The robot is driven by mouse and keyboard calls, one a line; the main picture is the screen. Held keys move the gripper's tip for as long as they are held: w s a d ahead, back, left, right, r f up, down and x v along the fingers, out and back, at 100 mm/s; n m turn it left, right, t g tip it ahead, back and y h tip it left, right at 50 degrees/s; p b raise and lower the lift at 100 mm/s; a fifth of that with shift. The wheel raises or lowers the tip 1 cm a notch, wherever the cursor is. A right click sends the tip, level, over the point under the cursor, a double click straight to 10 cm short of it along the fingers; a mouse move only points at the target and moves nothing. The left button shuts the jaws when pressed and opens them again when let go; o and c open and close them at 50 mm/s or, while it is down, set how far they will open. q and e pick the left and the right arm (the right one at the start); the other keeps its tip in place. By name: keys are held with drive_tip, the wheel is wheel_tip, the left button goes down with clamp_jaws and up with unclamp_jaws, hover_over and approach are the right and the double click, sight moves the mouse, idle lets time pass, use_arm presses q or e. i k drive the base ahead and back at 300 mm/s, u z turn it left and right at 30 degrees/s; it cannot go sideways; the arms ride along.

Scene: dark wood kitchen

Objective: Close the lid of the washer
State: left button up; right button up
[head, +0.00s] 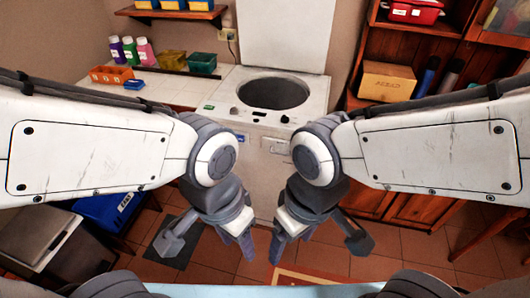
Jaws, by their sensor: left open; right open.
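The white washer (222,101) stands ahead in the middle, with its round dark drum opening (273,93) showing. Its lid (286,35) is raised upright at the back of the washer, and the lid's top runs out of the frame. My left gripper (207,248) is open and empty, low in front of the washer. My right gripper (317,250) is open and empty beside it to the right. Both grippers point down and are apart from the washer and the lid. My forearms hide parts of the washer's front and sides.
A white counter (180,92) on the left bears colored bottles (131,50), an orange bin (111,75) and small boxes. Wooden shelves at right hold a cardboard box (387,81) and a red case (412,11). A blue crate (106,212) is on the tiled floor.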

sight(288, 35)
drive_tip(key=u, duration=0.35)
drive_tip(key=i, duration=0.45)
drive_tip(key=u, duration=0.95)
drive_tip(key=i, duration=1.5)
drive_tip(key=z, duration=0.7)
drive_tip(key=i, duration=0.8)
drive_tip(key=z, duration=0.65)
